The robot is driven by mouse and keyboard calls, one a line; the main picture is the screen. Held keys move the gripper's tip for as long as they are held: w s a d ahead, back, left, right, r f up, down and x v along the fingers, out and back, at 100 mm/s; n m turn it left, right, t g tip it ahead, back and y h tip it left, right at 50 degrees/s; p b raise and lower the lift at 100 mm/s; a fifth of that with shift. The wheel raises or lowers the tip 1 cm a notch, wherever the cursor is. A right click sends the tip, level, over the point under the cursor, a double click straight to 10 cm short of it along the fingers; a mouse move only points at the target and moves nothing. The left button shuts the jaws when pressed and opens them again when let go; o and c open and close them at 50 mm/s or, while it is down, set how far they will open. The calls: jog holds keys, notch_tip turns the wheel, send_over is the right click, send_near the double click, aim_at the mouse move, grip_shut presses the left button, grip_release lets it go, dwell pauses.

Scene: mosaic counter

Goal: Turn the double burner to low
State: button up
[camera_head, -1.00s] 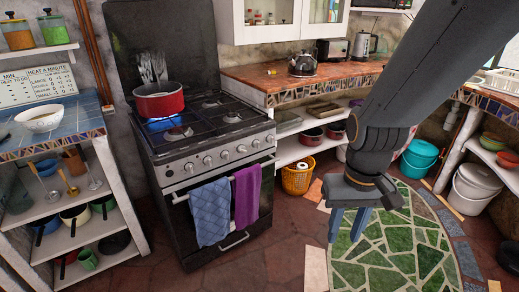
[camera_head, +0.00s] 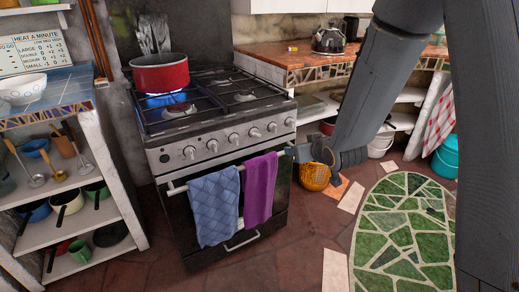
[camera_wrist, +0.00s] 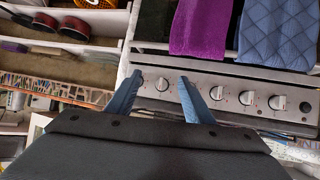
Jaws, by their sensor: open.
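The black and steel stove (camera_head: 225,195) stands left of centre in the head view, with a row of several round knobs along its front panel (camera_head: 222,147). Blue flame (camera_head: 165,99) shows under the red pot (camera_head: 160,72) on the left side. The other burners show no flame. My gripper (camera_head: 289,151) is at the right end of the stove front, just below the rightmost knob. In the wrist view, which is upside down, my gripper (camera_wrist: 160,78) is open and empty.
A blue towel (camera_head: 215,207) and a purple towel (camera_head: 261,190) hang on the oven handle below the knobs. A chart (camera_head: 32,52) headed "Heat a minute" stands on the left shelf. A yellow basket (camera_head: 315,177) is on the floor beside the stove, behind my gripper.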

aim_at(258, 136)
jog(key=shift+w+a+f+n+t+y+b, duration=0.55)
jog(key=shift+w+a+y+b, duration=0.5)
jog(key=shift+w+a, duration=1.05)
jog(key=shift+w+a+f+n+t+y+b, duration=0.35)
jog(key=shift+w+a+t+y+b, duration=0.55)
jog(key=shift+w+a, duration=1.2)
jog(key=shift+w+a+f+n+t+y+b, duration=0.45)
jog(key=shift+w+a+y+b, duration=0.9)
jog(key=shift+a, duration=1.25)
jog(key=shift+w+f+p, duration=0.15)
jog(key=shift+w+p, duration=0.05)
jog(key=shift+p, duration=0.1)
jog(key=c, duration=1)
jog(key=shift+c, duration=0.2)
